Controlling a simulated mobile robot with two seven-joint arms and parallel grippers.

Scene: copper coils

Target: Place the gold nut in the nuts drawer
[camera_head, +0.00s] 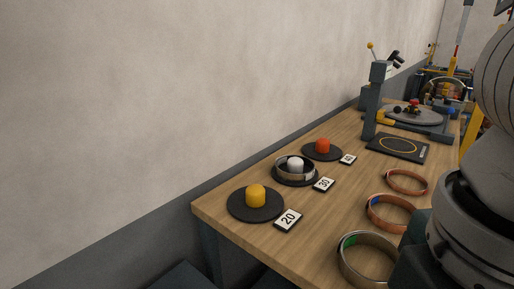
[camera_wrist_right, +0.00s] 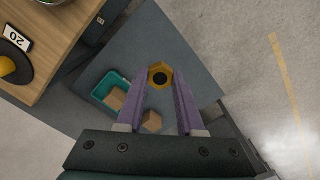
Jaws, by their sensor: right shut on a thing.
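I cannot make out a drawer labelled for nuts in either view. My left gripper is not in view.
The wooden bench (camera_head: 330,215) carries black discs with yellow (camera_head: 256,196), white (camera_head: 295,164) and red (camera_head: 322,146) pieces, number cards and copper-coloured rings (camera_head: 390,214). A plain wall stands behind.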

